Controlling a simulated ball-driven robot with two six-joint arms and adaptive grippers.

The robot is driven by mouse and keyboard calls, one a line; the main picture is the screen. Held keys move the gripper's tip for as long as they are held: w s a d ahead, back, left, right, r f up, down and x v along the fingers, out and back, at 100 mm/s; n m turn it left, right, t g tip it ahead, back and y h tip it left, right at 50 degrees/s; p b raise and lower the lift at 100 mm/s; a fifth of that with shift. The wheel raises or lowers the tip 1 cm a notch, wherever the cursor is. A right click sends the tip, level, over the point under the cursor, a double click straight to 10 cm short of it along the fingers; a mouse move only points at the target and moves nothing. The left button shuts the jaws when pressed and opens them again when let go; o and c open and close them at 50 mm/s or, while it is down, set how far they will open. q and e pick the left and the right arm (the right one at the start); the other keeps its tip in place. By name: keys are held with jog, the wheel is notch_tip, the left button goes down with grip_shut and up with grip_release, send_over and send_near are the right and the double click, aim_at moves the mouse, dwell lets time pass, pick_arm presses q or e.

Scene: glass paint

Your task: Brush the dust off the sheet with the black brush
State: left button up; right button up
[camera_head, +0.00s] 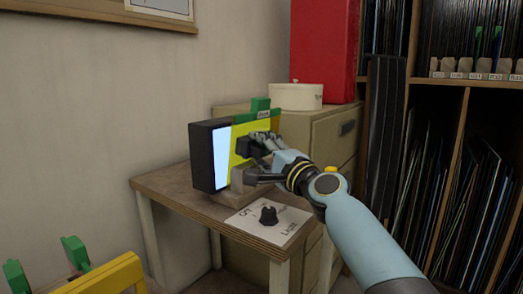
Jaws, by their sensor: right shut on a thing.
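A yellow sheet (243,131) stands upright on the small wooden table, right beside the lit white face of a black box (208,156). My right gripper (257,163) comes in from the right and is in front of the sheet. It is shut on a small dark thing, which looks like the black brush (243,147); the fingers hide part of it. I cannot tell whether the bristles touch the sheet. Dust is too small to make out. My left gripper is not in view.
A panel with a black knob (268,215) lies on the table (165,186) below my right gripper. A drawer cabinet (334,140) with a round cream box (294,97) stands behind. Shelves of sheets fill the right. A yellow frame with green clips (108,279) shows at lower left.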

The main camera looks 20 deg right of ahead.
pick_arm(q)
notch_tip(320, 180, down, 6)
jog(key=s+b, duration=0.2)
jog(key=b, duration=0.4)
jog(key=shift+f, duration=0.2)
pick_arm(e)
jog(key=w+d, duration=0.7)
jog(key=d, duration=0.1)
jog(key=shift+w+d, duration=0.2)
jog(key=shift+d, duration=0.1)
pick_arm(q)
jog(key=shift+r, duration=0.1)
pick_arm(e)
jog(key=shift+a+r, duration=0.1)
